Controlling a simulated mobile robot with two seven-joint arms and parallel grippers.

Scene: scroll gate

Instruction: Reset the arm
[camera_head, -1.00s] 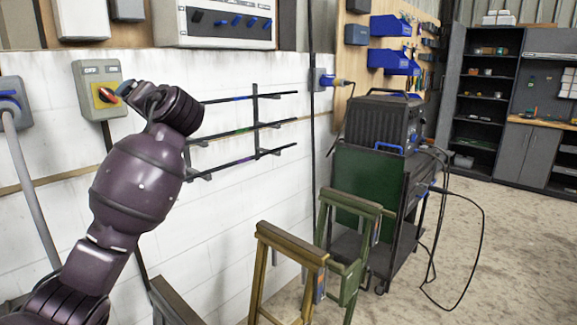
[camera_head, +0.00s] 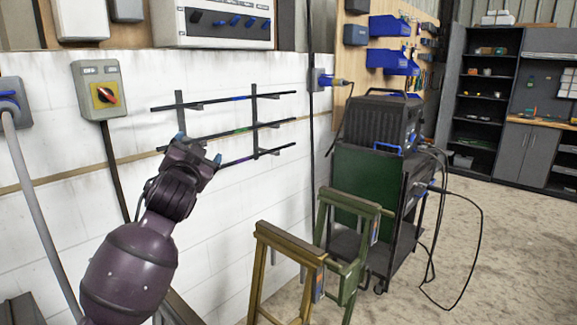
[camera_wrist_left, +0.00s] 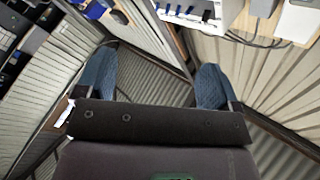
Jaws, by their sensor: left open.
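My left gripper (camera_head: 199,147) is open and empty, with its two blue fingertips apart, in front of the wall rack. Its blue fingers (camera_wrist_left: 155,84) spread wide in the left wrist view, with nothing between them. The left arm rises from the lower left of the head view. A grey switch box (camera_head: 99,92) with a red and yellow rotary knob (camera_head: 104,95) hangs on the white wall to the left of the gripper, clear of it. My right gripper is not in view.
A wall rack (camera_head: 255,121) with thin rods is close behind the gripper. Yellow (camera_head: 288,243) and green (camera_head: 352,204) trestles stand right of the arm. A cart (camera_head: 349,184) carrying a black machine (camera_head: 382,122) stands beyond them. Open floor (camera_head: 510,250) lies at right.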

